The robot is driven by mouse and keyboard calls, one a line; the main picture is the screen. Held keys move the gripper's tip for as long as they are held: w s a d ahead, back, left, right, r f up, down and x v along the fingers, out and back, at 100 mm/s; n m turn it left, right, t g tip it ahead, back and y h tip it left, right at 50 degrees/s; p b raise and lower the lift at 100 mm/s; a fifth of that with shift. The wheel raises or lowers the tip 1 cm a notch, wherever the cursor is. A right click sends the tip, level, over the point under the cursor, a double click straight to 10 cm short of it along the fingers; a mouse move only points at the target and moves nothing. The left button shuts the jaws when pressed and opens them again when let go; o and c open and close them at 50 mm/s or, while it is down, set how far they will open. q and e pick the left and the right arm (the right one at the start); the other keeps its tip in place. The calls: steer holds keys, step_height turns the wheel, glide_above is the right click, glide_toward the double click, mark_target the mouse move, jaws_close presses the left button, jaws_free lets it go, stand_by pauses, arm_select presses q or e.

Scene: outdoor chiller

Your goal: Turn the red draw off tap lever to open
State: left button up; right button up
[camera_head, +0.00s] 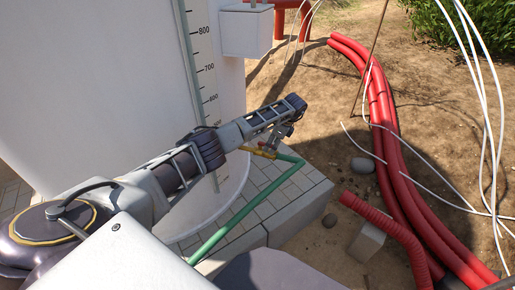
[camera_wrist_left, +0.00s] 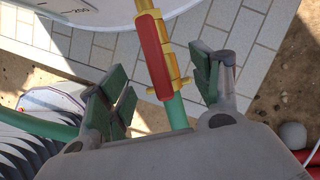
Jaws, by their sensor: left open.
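The red tap lever (camera_wrist_left: 154,55) shows in the left wrist view, lying lengthwise along the yellow brass tap (camera_wrist_left: 172,78), roughly in line with the green hose (camera_wrist_left: 177,112) below it. In the head view the brass tap (camera_head: 262,151) shows just below my left gripper (camera_head: 287,130), at the end of the green hose (camera_head: 245,212); the lever is hidden or too small to make out there. My left gripper (camera_wrist_left: 165,78) is open, its green-padded fingers apart on either side of the lever and tap. I cannot see finger contact with the lever. My right gripper is in neither view.
A white tank (camera_head: 105,85) with a level scale (camera_head: 202,62) stands on a tiled plinth (camera_head: 295,205) close to the arm. Red conduits (camera_head: 390,150) and thin white cables (camera_head: 487,130) lie on the sandy ground to the right. A grey block (camera_head: 367,243) stands near them.

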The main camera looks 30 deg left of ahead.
arm_select(q)
steer(key=p+v, duration=0.4)
steer(key=v, duration=0.3)
steer(key=shift+p, duration=0.3)
stand_by(0.4)
steer(key=v, duration=1.2)
stand_by(0.3)
stand_by(0.7)
